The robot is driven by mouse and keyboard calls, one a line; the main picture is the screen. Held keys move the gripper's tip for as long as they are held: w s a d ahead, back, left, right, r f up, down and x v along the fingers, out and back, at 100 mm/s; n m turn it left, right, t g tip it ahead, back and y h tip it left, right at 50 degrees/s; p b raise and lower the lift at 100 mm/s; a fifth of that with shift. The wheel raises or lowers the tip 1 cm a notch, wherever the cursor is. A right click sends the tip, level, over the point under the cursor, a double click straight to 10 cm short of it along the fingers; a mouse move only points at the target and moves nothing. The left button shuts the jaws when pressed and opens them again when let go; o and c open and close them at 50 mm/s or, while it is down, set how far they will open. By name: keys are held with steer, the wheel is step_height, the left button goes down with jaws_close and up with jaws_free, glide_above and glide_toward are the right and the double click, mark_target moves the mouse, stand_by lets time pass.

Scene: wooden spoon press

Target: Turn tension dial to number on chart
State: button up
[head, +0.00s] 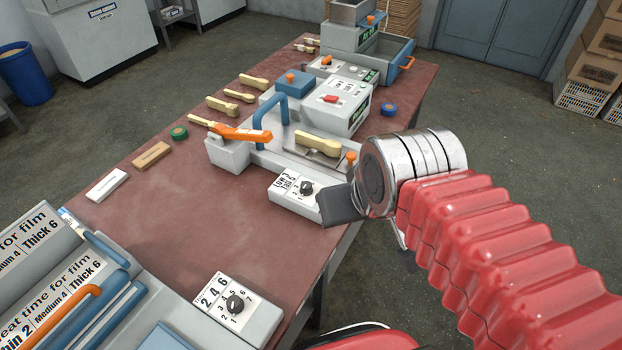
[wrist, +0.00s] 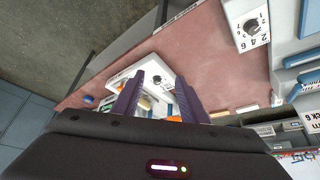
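A black dial (head: 306,187) sits on a white box (head: 289,198) at the front of the press. A small printed chart (head: 286,182) stands beside it; its small print is hard to read. A second black dial (head: 235,304) is on the grey sealer at lower left, beside a chart marked 2 4 6; it also shows in the wrist view (wrist: 251,26). No label here names either as the tension dial. My gripper (head: 335,203) is close to the press dial, partly covering its box. In the wrist view my fingers (wrist: 163,80) are apart with nothing clearly held.
The press (head: 235,154) has an orange lever (head: 240,133) and a wooden spoon (head: 318,144) on it. Blue (head: 388,109) and green (head: 179,133) tape rolls and several spoons lie on the red-brown table (head: 175,215). The table's front-left middle is clear.

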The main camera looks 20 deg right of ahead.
steer(key=shift+o, duration=0.3)
steer(key=shift+w+a+r+n, duration=0.15)
steer(key=shift+w+a+n, duration=0.1)
steer(key=shift+w+n, duration=0.2)
steer(key=n+g+y, duration=0.3)
steer(key=n+g, duration=0.2)
steer(key=n, duration=0.8)
glide_above(308, 184)
steer(key=s+d, duration=0.3)
steer(key=s, duration=0.3)
step_height(308, 184, down, 2)
steer(key=w+d+f+n+y, duration=0.1)
steer(key=w+d+f+n, duration=0.1)
steer(key=w+f+n, duration=0.2)
steer(key=shift+w+d+f+g+y, duration=0.3)
steer(key=shift+w+d+f, duration=0.1)
steer(key=shift+w, duration=0.6)
steer(key=x, duration=1.3)
steer(key=shift+a+f, duration=0.1)
steer(key=shift+f, duration=0.25)
steer(key=shift+c, duration=0.5)
